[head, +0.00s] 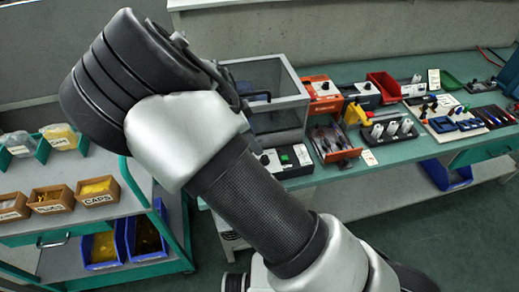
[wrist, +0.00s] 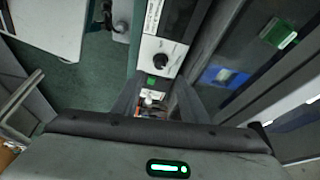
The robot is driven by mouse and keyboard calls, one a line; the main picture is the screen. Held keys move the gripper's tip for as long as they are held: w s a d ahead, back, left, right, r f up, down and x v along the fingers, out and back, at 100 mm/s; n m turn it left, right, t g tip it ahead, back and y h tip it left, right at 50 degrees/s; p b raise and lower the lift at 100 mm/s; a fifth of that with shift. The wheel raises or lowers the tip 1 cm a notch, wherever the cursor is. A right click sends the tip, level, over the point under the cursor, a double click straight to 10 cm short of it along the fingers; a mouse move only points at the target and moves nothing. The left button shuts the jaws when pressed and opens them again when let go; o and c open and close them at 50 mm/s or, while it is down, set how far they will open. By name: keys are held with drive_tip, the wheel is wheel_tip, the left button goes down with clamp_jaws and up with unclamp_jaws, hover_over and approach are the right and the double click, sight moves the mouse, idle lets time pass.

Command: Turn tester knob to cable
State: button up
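The tester (head: 292,154) is a dark box with a white panel on the bench's front edge in the head view. In the wrist view, its white panel (wrist: 158,55) carries a round black knob (wrist: 160,62), a green button (wrist: 151,80) and a printed label too small to read. The knob (head: 265,159) also shows in the head view, beside my arm. My gripper (wrist: 158,98) has its two dark fingers apart with nothing held between them. The knob lies beyond the fingertips, apart from them. The knob's pointer direction is unclear. My arm hides the gripper in the head view.
A clear-lidded grey case (head: 275,78) stands behind the tester. An orange tray (head: 340,153) and a black holder with white parts (head: 390,131) lie to its right on the green bench (head: 425,148). A cart with labelled bins (head: 97,190) is at left.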

drive_tip(key=v, duration=0.9)
